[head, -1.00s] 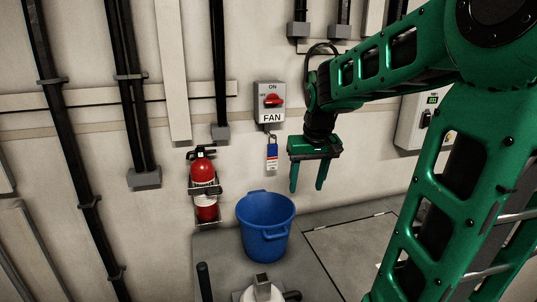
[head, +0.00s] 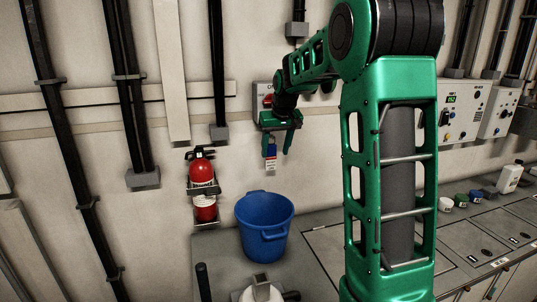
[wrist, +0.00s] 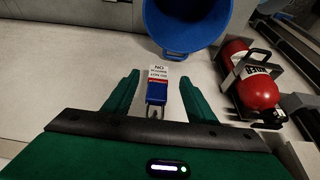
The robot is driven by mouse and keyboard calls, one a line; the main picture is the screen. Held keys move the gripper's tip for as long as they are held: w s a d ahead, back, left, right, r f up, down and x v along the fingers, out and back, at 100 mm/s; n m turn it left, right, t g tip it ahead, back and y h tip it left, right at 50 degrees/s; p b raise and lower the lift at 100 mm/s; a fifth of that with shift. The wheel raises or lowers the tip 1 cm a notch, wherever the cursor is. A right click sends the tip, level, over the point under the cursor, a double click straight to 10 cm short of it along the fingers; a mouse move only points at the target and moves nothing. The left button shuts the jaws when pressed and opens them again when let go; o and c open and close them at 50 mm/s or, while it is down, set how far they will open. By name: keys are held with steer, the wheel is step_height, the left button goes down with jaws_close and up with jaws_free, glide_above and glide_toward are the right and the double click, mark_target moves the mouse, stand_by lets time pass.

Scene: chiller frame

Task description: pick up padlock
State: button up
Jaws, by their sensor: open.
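The padlock (head: 270,152) has a blue body with a white and red label, and it hangs below the fan switch box (head: 262,97) on the wall. My gripper (head: 278,146) is open and points down in front of the wall, its fingers around or just before the padlock. In the wrist view the padlock (wrist: 157,92) lies between the two open green fingers of my gripper (wrist: 157,88), with gaps on both sides. Its shackle shows close to the palm. My gripper partly covers the switch box and the padlock's top in the head view.
A blue bucket (head: 264,228) stands on the counter below the padlock. A red fire extinguisher (head: 202,172) is mounted on the wall to the left. Bottles and jars stand on the counter at the right.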

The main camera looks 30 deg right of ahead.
mark_target(271, 146)
steer(key=w, duration=0.1)
steer(key=w+d, duration=0.1)
steer(key=w, duration=0.2)
steer(key=shift+w+d+f, duration=0.1)
steer(key=shift+w+d, duration=0.15)
steer(key=shift+w, duration=0.15)
steer(key=shift+w+f, duration=0.1)
steer(key=shift+f, duration=0.35)
steer(key=c, duration=1.3)
